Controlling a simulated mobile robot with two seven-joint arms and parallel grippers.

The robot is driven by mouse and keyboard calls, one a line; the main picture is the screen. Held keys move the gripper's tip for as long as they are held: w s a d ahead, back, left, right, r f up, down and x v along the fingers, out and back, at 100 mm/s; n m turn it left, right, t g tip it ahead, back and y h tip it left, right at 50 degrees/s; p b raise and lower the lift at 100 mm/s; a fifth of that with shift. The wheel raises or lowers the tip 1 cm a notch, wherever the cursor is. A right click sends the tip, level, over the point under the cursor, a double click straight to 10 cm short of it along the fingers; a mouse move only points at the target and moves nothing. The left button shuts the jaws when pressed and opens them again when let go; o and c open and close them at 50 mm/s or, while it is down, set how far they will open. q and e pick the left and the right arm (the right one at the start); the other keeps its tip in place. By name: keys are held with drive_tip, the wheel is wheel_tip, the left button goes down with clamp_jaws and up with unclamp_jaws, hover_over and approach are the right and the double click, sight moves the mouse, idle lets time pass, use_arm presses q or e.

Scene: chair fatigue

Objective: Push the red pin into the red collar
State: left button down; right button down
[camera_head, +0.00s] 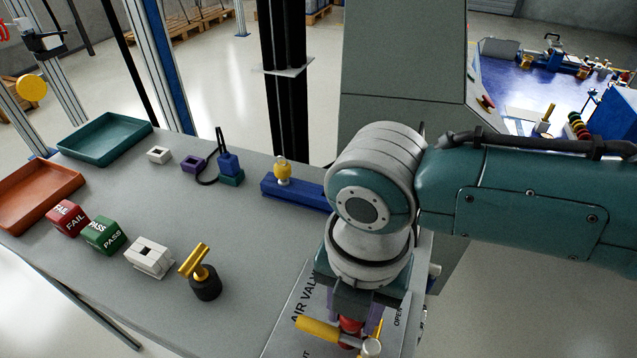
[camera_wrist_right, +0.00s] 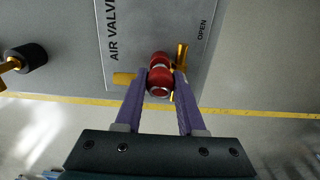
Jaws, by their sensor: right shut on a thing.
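My right gripper (camera_wrist_right: 161,76) has its purple fingers closed on the sides of a rounded red piece, which I take for the red pin (camera_wrist_right: 160,80). A second red part, probably the red collar (camera_wrist_right: 159,59), shows right against it over the AIR VALVE plate. I cannot tell how deep the pin sits in the collar. In the head view the right gripper (camera_head: 352,318) points down at the plate, and red (camera_head: 350,326) shows between its fingers; the wrist hides much of it. My left gripper is not in view.
Yellow bars (camera_wrist_right: 124,78) stick out beside the red parts on the AIR VALVE plate (camera_head: 290,318). A black knob with a gold handle (camera_head: 205,283) stands to the left. Blocks, trays (camera_head: 105,138) and a blue rail (camera_head: 295,192) occupy the grey table (camera_head: 150,300).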

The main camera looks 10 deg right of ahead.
drive_tip(key=shift+f, duration=0.25)
drive_tip(key=shift+c, duration=2.2)
unclamp_jaws()
drive_tip(key=shift+r, duration=0.1)
drive_tip(key=shift+r, duration=0.35)
wheel_tip(320, 180, up, 9)
drive_tip(key=shift+r+p, duration=0.1)
drive_tip(key=shift+p, duration=0.9)
